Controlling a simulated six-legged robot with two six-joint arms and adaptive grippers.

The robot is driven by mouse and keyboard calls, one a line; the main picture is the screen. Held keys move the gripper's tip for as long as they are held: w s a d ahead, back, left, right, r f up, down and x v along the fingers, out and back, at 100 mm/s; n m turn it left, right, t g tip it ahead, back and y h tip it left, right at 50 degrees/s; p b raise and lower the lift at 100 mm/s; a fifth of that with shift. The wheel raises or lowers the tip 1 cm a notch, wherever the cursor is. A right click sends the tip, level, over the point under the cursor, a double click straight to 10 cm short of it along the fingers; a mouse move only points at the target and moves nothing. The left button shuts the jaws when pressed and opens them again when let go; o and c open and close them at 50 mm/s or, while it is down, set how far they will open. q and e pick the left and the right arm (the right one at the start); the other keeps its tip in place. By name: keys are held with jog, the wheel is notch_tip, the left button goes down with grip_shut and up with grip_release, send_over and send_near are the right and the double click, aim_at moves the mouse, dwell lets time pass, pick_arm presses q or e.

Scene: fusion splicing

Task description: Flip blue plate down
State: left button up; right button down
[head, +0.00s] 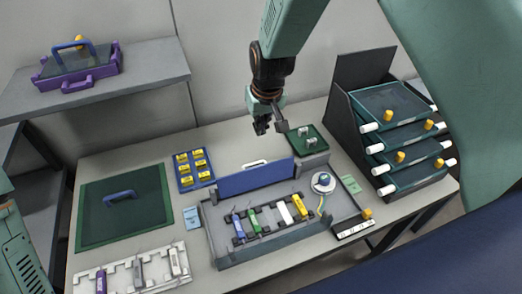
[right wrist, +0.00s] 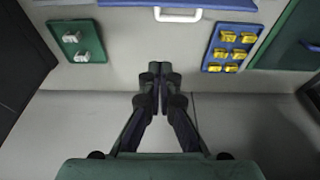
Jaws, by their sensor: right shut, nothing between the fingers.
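The blue plate (head: 255,177) stands upright along the back edge of the grey splicing tray (head: 222,250). A white handle (head: 254,163) sticks out behind it. In the right wrist view the plate's edge (right wrist: 215,4) and its handle (right wrist: 178,15) show at the top. My right gripper (head: 264,124) hangs above and behind the plate, apart from it. Its fingers (right wrist: 160,72) are together and empty in the right wrist view. My left gripper is out of view.
A green tray (head: 321,147) with small grey parts and a blue tray (head: 184,187) of yellow blocks flank the plate. Coloured pieces lie in the splicing tray before it.

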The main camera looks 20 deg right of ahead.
aim_at(262, 161)
jog(key=s+x, duration=0.1)
jog(key=x, duration=0.9)
jog(key=s+p, duration=0.1)
jog(key=s, duration=0.1)
jog(key=s+r+p, duration=0.1)
jog(key=shift+s, duration=0.35)
jog(key=shift+d+f, duration=0.15)
jog(key=shift+w+f, duration=0.1)
jog(key=shift+w, duration=0.1)
jog(key=shift+s, duration=0.1)
